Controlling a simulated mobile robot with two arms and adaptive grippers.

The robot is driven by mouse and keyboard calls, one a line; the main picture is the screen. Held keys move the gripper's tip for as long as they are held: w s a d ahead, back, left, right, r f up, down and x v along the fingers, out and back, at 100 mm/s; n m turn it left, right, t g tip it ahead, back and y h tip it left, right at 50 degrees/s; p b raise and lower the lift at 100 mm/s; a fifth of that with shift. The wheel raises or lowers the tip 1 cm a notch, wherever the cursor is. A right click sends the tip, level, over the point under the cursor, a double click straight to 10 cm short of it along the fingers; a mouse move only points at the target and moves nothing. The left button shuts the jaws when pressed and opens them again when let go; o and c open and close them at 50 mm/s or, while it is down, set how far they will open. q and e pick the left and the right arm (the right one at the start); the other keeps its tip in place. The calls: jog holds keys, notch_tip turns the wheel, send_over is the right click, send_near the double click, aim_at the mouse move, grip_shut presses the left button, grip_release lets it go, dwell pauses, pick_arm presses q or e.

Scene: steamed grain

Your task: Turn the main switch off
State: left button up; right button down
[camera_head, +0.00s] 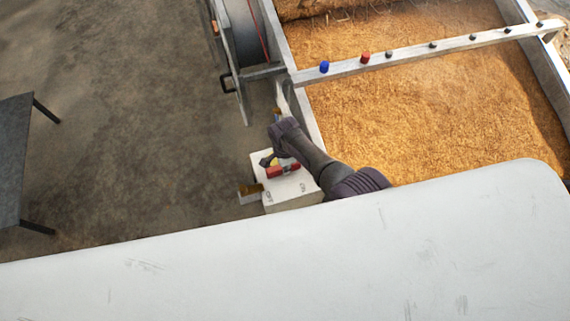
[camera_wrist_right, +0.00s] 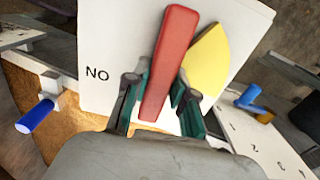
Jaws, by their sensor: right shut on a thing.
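The main switch is a red handle (camera_head: 283,171) on a white box (camera_head: 291,193) in the head view, with small lettering near the box's front edge. In the right wrist view the red handle (camera_wrist_right: 170,62) stands close to upright, tilted slightly right at its top, against the white panel (camera_wrist_right: 118,45). A yellow wedge (camera_wrist_right: 207,62) lies just right of it, and lettering that reads "NO" lies to its left. My right gripper (camera_wrist_right: 160,100) is shut on the red handle, one finger on each side. It reaches over the box from above in the head view. My left gripper is not in view.
A grain-filled bed (camera_head: 420,90) lies right of the box, crossed by a metal bar (camera_head: 400,53) with blue, red and dark knobs. A pale surface (camera_head: 300,270) fills the foreground. A dark table (camera_head: 12,150) stands left; the floor between is clear.

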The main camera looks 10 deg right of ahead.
jog(key=shift+m, duration=0.3)
dwell(0.4)
jog(key=c, duration=1)
grip_release()
jog(key=shift+o, duration=0.2)
jog(key=shift+r, duration=0.55)
notch_tip(320, 180, up, 11)
jog(key=shift+a, duration=0.1)
